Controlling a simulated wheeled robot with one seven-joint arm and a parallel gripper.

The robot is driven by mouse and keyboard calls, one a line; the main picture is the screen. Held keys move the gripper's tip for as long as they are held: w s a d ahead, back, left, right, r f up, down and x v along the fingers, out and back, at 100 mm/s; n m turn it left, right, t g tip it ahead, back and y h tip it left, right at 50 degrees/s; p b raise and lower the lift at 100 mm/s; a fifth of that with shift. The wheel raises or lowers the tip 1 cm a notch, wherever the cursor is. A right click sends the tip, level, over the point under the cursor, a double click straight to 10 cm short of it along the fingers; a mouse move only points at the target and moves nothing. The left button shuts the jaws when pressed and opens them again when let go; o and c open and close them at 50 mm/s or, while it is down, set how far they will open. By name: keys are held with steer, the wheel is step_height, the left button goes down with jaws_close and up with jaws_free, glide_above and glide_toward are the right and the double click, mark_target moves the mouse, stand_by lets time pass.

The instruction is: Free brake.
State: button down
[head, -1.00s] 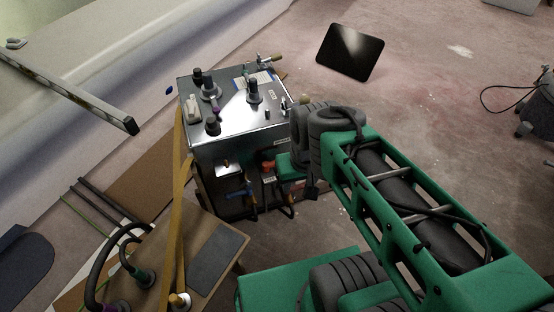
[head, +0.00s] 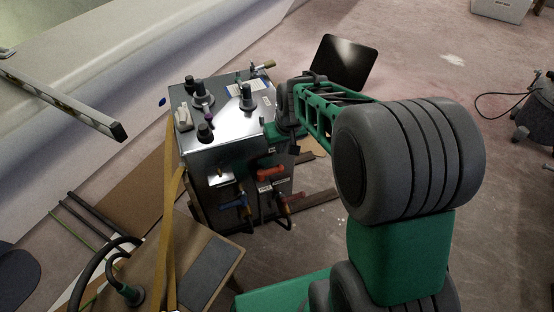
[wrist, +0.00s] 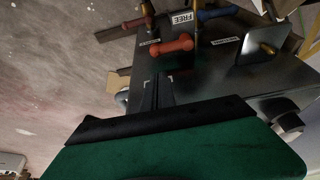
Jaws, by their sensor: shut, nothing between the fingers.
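A steel box (head: 232,140) carries the controls. On its front, a red-orange lever (head: 270,174) lies about level, with a white label (head: 264,188) below it. In the wrist view, which shows the box upside down, the lever (wrist: 172,46) lies between a label reading FREE (wrist: 183,18) and my fingers; its left end is beside a smaller label (wrist: 149,42) I cannot read. My gripper (wrist: 160,92) is shut and empty, its tips apart from the lever. In the head view my gripper (head: 280,133) is at the box's upper right front edge, partly hidden by my arm.
Blue (head: 237,201) and red (head: 292,197) handled valves sit lower on the front, left and right. A metal plate (head: 221,178) juts out left of the lever. Knobs stand on the box top. A wooden board (head: 230,262) is in front at left; floor is open at right.

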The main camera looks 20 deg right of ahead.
mark_target(271, 172)
steer(key=shift+f, duration=0.1)
steer(key=b+x, duration=0.4)
steer(key=x, duration=0.5)
steer(key=shift+f, duration=0.4)
steer(key=shift+d+r, duration=0.1)
steer(key=shift+d, duration=0.05)
